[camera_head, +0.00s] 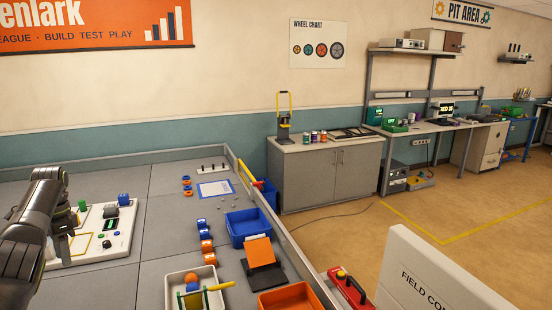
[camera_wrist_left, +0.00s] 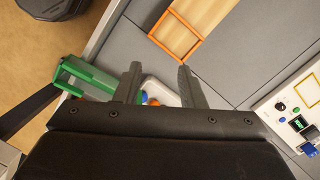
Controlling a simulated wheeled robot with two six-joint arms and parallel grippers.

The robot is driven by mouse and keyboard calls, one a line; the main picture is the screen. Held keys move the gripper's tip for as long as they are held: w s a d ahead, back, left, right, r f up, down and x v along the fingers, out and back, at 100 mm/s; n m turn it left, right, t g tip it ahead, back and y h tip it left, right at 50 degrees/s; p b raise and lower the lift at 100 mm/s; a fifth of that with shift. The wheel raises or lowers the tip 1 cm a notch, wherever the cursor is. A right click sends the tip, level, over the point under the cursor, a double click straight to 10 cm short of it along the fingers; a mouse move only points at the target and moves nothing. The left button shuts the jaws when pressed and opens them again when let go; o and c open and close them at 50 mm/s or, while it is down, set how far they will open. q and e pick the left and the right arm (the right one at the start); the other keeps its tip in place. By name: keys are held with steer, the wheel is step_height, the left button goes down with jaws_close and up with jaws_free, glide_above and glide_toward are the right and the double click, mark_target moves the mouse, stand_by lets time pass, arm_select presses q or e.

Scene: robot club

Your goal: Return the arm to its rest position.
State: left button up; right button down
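My left arm (camera_head: 35,215) comes in at the left edge of the head view, above the grey field table (camera_head: 165,225) and partly covering a white panel board. In the left wrist view, the two fingers of my left gripper (camera_wrist_left: 158,76) stand well apart. No object is clamped between them. Beyond the fingers lies a white tray (camera_wrist_left: 155,86) with blue and orange balls, partly hidden by the gripper body. My right gripper is in neither view.
A white tray (camera_head: 172,296), a blue bin (camera_head: 238,240) and an orange tray (camera_head: 262,299) stand near the table's right wall (camera_head: 290,246). Grey table between board and bins is mostly clear.

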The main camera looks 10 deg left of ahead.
arm_select(q)
steer(key=s+a+f+n+y, duration=0.2)
steer(key=s+a+f+y, duration=0.2)
steer(key=s+a+f, duration=0.6)
steer(key=s+a+f+n+y, duration=0.2)
steer(key=s+a+f+y, duration=0.2)
steer(key=s+a+f, duration=0.6)
steer(key=s+a+f+m+t+y, duration=0.15)
steer(key=s+f, duration=0.35)
steer(key=s, duration=0.6)
steer(key=s+f+m+t+y, duration=0.15)
steer(key=s+f, duration=0.35)
steer(key=s, duration=0.6)
steer(key=s+d+f+n+h, duration=0.3)
steer(key=d+f+h, duration=0.3)
steer(key=d+f, duration=1.75)
steer(key=d+f+h, duration=0.1)
steer(key=d+f, duration=0.2)
steer(key=d, duration=0.8)
steer(key=d+f+n+h+b, duration=0.1)
steer(key=d+f, duration=0.2)
steer(key=d, duration=0.7)
steer(key=d+f+h+b, duration=0.1)
steer(key=d+f+h, duration=0.1)
steer(key=d, duration=0.9)
steer(key=shift+s+d+f+n, duration=0.3)
steer(key=shift+s+d+f, duration=0.05)
steer(key=shift+f, duration=0.55)
